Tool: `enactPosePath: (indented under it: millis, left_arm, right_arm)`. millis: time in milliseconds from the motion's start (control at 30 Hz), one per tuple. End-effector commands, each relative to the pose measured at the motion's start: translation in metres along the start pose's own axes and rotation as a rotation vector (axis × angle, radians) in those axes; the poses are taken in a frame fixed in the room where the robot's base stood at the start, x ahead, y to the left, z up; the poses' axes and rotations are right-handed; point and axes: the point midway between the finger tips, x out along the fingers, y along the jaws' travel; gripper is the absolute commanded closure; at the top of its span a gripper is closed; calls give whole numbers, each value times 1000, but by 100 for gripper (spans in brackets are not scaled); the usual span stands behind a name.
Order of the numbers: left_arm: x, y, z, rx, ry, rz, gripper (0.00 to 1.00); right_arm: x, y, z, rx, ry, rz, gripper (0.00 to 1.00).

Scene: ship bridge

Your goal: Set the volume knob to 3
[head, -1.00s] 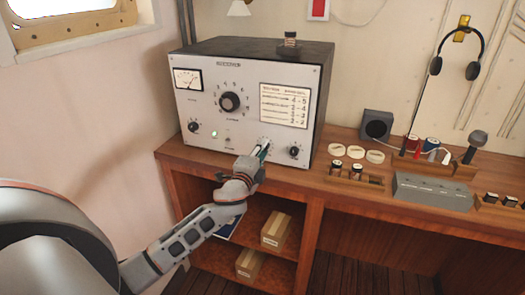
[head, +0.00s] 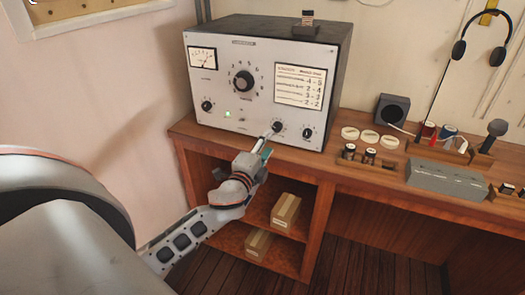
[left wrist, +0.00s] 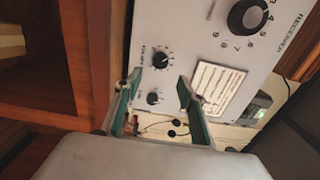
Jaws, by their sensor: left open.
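A grey receiver (head: 225,65) stands on the wooden desk. Its front has a large black central knob (head: 244,82), a lower-left knob (head: 207,105) and two small knobs at lower right. I cannot read with certainty which is labelled volume. My left gripper (head: 268,143) is open and empty, just below the left one of the lower-right pair (head: 277,126). In the left wrist view my fingers (left wrist: 160,84) point at the panel, with that small knob (left wrist: 160,60) just beyond the tips and the other one (left wrist: 154,98) between the fingers. My right gripper is not in view.
A printed card (head: 300,86) is on the panel's right. The desk (head: 335,160) holds white discs, a dark speaker box (head: 392,110), jars and a grey box (head: 446,177) to the right. Cartons (head: 286,210) sit on the shelves below.

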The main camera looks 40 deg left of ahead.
Motion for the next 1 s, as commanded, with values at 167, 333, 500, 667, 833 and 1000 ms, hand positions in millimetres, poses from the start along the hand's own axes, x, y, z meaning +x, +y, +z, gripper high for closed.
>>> enactPosePath:
  millis: [167, 333, 500, 667, 833, 1000]
  left_arm:
    - [-25, 1, 0, -1, 1, 1, 60]
    - [-35, 0, 0, 0, 0, 0, 60]
    - [-36, -1, 0, 0, 0, -1, 60]
    - [-36, -1, 0, 0, 0, -1, 60]
    - [-36, -1, 0, 0, 0, -1, 60]
    - [-39, 13, -3, -28, 9, 26, 60]
  right_arm:
    - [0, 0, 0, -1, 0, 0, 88]
    - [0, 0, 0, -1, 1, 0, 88]
    - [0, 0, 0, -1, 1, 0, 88]
    - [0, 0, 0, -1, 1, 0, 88]
    - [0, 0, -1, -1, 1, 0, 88]
    - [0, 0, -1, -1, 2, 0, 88]
